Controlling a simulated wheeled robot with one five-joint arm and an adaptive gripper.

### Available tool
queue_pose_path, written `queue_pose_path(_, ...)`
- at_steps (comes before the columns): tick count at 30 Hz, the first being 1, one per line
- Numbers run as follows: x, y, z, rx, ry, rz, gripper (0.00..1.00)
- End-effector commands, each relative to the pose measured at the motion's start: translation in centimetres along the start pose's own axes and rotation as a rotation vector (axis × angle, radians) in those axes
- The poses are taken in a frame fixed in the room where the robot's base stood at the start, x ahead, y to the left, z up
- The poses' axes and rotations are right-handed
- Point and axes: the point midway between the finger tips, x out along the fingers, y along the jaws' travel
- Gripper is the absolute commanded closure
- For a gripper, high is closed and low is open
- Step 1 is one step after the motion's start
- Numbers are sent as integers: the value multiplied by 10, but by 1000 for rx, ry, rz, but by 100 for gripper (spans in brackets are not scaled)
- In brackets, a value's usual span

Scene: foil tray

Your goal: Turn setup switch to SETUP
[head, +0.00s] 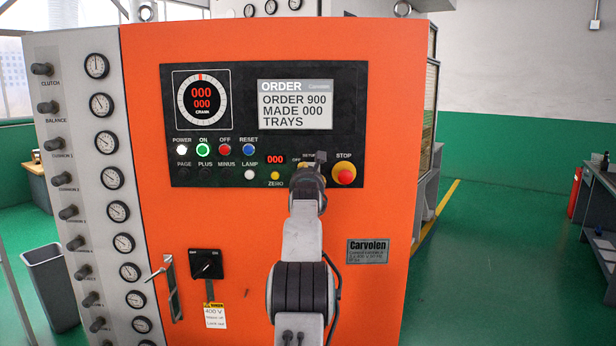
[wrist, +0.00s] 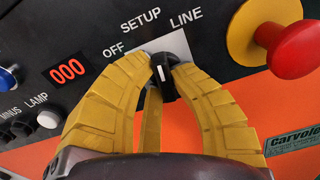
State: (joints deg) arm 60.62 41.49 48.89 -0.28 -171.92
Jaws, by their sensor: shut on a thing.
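The setup switch (wrist: 166,88) is a small black knob with a white mark, on a light plate under the labels OFF, SETUP and LINE in the wrist view. My gripper (wrist: 161,66) has its yellow fingers closed around the knob from both sides. The white mark stands near upright in this tilted view; I cannot tell exactly which label it points at. The SETUP label (wrist: 140,21) is above the knob and slightly left. In the head view my gripper and arm hide the switch, low on the black panel (head: 220,160).
The red stop button (head: 344,173) on its yellow base is close to the right of my gripper. The red 000 display (head: 275,159), yellow zero button (head: 275,176) and white lamp button (head: 249,174) are close on the left. A black rotary switch (head: 206,264) is lower left.

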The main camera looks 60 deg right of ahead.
Motion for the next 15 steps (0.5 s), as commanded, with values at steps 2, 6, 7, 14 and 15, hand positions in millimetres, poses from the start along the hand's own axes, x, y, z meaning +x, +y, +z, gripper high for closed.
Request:
queue_pose_path(2,-1,1,4,-7,-8,2,100)
queue_pose_path(6,-1,1,4,-11,-8,2,100)
queue_pose_path(7,-1,1,4,-11,-8,2,100)
queue_pose_path(14,-1,1,4,-10,-9,2,79)
queue_pose_path(15,-1,1,4,-10,-9,2,76)
